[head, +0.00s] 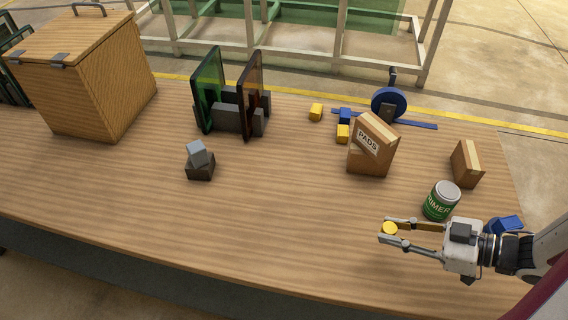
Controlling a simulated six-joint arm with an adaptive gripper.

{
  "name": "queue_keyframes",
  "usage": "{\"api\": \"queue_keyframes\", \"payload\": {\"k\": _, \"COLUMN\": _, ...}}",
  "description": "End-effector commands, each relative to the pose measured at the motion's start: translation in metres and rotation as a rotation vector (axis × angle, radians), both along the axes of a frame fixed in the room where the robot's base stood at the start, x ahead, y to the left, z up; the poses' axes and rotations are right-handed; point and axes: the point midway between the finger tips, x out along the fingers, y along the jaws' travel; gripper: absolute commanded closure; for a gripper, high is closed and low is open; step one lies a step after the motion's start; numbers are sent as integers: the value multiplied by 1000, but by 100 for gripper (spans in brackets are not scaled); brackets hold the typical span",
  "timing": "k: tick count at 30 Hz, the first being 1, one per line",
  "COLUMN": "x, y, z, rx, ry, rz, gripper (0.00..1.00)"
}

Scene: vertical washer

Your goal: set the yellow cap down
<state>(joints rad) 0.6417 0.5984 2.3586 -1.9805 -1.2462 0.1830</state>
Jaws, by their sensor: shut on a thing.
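The yellow cap (390,228) is a small round piece near the front right of the wooden table. My gripper (386,232) reaches in from the right and points left. It is shut on the yellow cap, which sits between its fingertips. I cannot tell whether the cap touches the table or is held just above it.
A green primer can (440,201) stands just behind my gripper, with a blue object (504,224) beside my wrist. A PADS box (372,146), a smaller carton (467,164), yellow blocks (316,112) and a blue wheel (388,103) stand farther back. The table's front middle is clear.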

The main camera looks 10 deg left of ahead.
Motion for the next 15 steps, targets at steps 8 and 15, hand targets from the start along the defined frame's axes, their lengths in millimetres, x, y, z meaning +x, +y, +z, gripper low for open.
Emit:
{"api": "queue_keyframes", "payload": {"k": 8, "x": -2, "y": 46, "z": -4, "rx": 0, "ry": 1, "rz": 135, "gripper": 99}}
{"api": "queue_keyframes", "payload": {"k": 15, "x": 1, "y": 83, "z": -7, "rx": 0, "ry": 1, "rz": 227, "gripper": 99}}
